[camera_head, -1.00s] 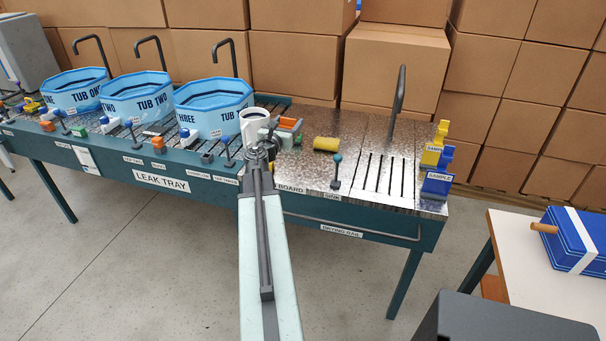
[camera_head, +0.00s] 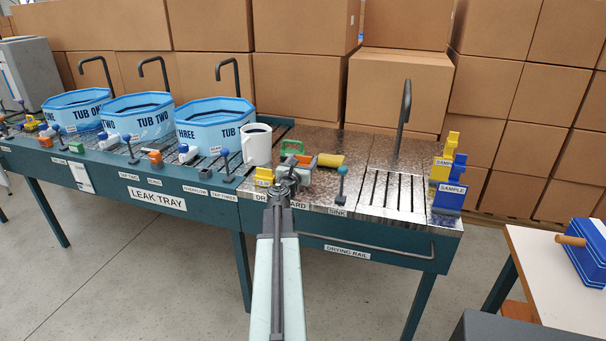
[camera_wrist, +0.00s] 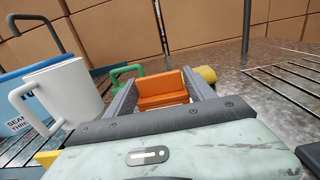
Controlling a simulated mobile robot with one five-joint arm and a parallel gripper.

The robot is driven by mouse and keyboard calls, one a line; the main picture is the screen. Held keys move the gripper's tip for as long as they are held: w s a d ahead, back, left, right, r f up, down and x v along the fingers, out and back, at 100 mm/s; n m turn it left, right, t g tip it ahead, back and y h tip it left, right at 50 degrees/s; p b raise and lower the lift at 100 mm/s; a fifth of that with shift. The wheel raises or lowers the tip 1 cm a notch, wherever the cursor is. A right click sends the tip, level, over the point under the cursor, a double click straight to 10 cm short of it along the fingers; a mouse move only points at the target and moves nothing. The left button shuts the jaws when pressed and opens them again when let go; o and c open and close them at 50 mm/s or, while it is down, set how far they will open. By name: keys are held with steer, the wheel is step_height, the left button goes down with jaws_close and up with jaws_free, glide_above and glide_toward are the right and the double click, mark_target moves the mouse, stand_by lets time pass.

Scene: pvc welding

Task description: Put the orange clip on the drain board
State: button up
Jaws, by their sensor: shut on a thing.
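The orange clip (camera_wrist: 163,90) is between the two grey fingers of my gripper (camera_wrist: 166,88) in the wrist view. In the head view the orange clip (camera_head: 301,160) shows at the end of my gripper (camera_head: 297,166), partly hidden by it. The drain board (camera_head: 330,141) is the speckled metal top right of the tubs; its label is partly covered by my arm. My gripper is shut on the clip and holds it over the board's left part. I cannot tell whether the clip touches the surface.
A white mug (camera_head: 257,143) stands left of my gripper. A green handled thing (camera_head: 291,147) is just behind, and a yellow cylinder (camera_head: 330,160) lies to the right. Bare board lies behind the cylinder.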

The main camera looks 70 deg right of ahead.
step_height(320, 180, down, 4)
steer(key=b, duration=0.2)
steer(key=shift+r+b, duration=0.25)
steer(key=shift+b, duration=0.05)
steer(key=shift+r, duration=0.2)
steer(key=shift+f, duration=0.15)
steer(key=o, duration=1.4)
steer(key=a, duration=0.7)
steer(key=shift+s, duration=0.25)
steer(key=shift+a, duration=0.25)
